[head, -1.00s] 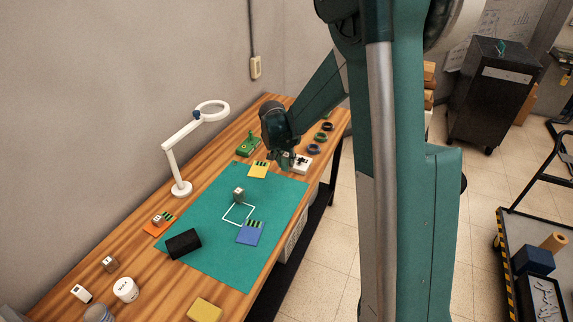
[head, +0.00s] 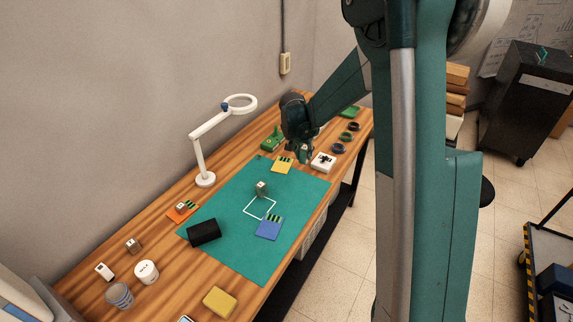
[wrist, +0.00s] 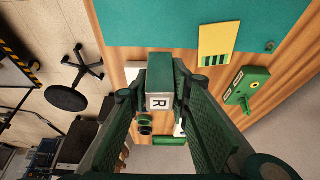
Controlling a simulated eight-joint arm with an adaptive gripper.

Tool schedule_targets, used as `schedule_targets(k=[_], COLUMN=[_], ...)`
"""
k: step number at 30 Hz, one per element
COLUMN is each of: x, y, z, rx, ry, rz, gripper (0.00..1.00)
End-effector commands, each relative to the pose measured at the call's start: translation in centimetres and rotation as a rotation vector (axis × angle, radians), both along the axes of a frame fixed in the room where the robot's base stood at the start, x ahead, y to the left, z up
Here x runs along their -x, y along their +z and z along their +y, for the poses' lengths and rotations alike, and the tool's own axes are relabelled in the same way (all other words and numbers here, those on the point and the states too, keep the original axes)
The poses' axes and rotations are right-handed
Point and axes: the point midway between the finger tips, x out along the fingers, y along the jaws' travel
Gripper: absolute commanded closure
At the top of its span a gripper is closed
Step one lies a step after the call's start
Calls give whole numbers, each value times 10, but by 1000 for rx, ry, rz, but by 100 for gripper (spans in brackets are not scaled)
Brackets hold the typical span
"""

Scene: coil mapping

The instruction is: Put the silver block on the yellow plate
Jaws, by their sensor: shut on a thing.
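My gripper (head: 303,159) is shut on a block marked R (wrist: 160,102), which sits between the fingers in the wrist view. Its faces look greenish there, and its true colour is hard to tell. The yellow plate (head: 282,166) lies on the far end of the teal mat, with dark green strips along one edge. It also shows at the upper right of the wrist view (wrist: 213,38), off to the side of the held block. In the head view my gripper is just right of and beyond the plate. A grey block (head: 262,187) stands on the mat by a white outline.
A white box (head: 323,162) stands right of my gripper, and a green device (head: 272,143) is to its left. A white ring lamp (head: 204,180) stands at the left.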

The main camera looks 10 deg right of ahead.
Motion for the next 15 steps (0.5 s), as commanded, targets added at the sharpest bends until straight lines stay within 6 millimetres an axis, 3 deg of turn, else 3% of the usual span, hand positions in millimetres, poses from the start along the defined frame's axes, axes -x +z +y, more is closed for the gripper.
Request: schedule_targets(k=[9, 15], x=[-66, -97], y=[4, 6], z=[39, 60], rx=[0, 0], ry=[-8, -13], rz=[0, 0], gripper=[96, 96])
